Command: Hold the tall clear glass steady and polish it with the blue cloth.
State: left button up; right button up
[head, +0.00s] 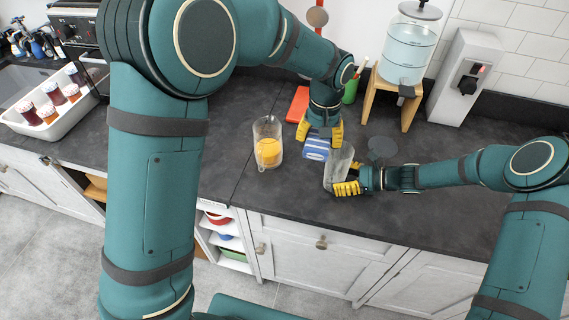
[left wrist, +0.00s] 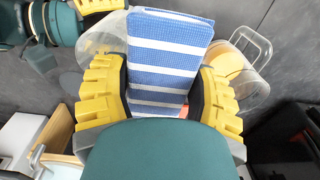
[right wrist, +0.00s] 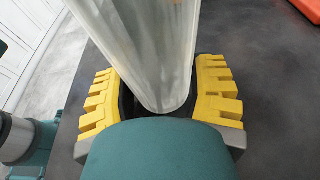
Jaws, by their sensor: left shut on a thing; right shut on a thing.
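The tall clear glass (head: 338,165) is at the middle right of the head view, leaning in the picture. My right gripper (head: 350,178) is shut around it from the right; in the right wrist view the glass (right wrist: 150,50) stands between the yellow fingers. The blue cloth (head: 315,149), folded with white stripes, is just left of the glass. My left gripper (head: 320,136) is shut on the cloth from above; the left wrist view shows the cloth (left wrist: 170,50) between its fingers, with the glass (left wrist: 106,35) behind one finger. I cannot tell whether cloth and glass touch.
A clear jug (head: 267,130) of orange drink stands left of the cloth. Behind are a red board (head: 298,104), a green cup (head: 350,91) and a water dispenser (head: 408,50) on a wooden stand (head: 396,101). A dark disc (head: 382,147) lies behind the glass.

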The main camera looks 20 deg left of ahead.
pick_arm(q)
jog(key=w+d+r, duration=0.1)
jog(key=d+r, duration=0.4)
jog(key=d, duration=0.1)
jog(key=shift+a+f, duration=0.1)
jog(key=shift+f, duration=2.3)
jog(key=shift+f, duration=0.2)
jog(key=shift+f, duration=0.55)
jog(key=shift+a, duration=0.1)
